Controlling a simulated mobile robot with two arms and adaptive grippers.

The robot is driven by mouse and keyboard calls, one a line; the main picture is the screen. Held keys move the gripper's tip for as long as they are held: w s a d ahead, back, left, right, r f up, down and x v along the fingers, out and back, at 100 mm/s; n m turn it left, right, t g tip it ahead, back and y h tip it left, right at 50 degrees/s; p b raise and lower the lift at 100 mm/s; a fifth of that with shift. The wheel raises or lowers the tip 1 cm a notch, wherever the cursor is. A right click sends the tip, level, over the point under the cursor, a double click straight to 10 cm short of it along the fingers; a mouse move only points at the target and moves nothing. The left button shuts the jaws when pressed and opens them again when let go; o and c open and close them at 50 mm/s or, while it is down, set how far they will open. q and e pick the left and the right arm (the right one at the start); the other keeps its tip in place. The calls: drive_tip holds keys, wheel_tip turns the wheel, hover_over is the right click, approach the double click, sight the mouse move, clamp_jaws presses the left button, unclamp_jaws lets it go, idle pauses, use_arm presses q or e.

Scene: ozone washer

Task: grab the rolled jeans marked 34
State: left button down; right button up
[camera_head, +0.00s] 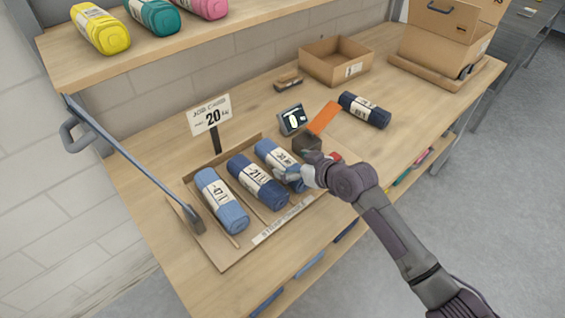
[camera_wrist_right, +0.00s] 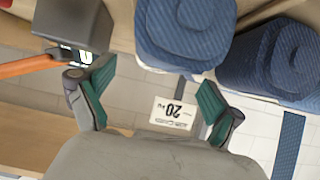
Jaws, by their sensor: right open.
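Three rolled jeans lie in a shallow divided wooden tray (camera_head: 237,266). The left light-blue roll (camera_head: 233,213) reads 47, and the darker middle roll (camera_head: 268,193) reads 21. The right blue roll (camera_head: 268,150) has a label that seems to start with 3; its second digit is unclear. My right gripper (camera_head: 290,175) is at the near end of this right roll, partly covering it. In the right wrist view, the open green-padded fingers (camera_wrist_right: 152,100) have nothing between them, with a blue roll (camera_wrist_right: 185,35) just beyond. My left gripper is out of view.
A dark navy roll (camera_head: 364,110) with an unclear label lies farther back. A dark block (camera_head: 306,143), an orange piece (camera_head: 324,118) and a small display (camera_head: 292,120) stand close to my right gripper. A job card (camera_head: 211,115) reading 20 stands behind the tray. An open box (camera_head: 336,62) is at the back.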

sight(287, 161)
drive_tip(key=x, duration=0.4)
drive_tip(key=shift+w+d+f+p, duration=0.1)
drive_tip(key=shift+p, duration=0.2)
drive_tip(key=c, duration=1.5)
drive_tip(key=shift+c, duration=0.2)
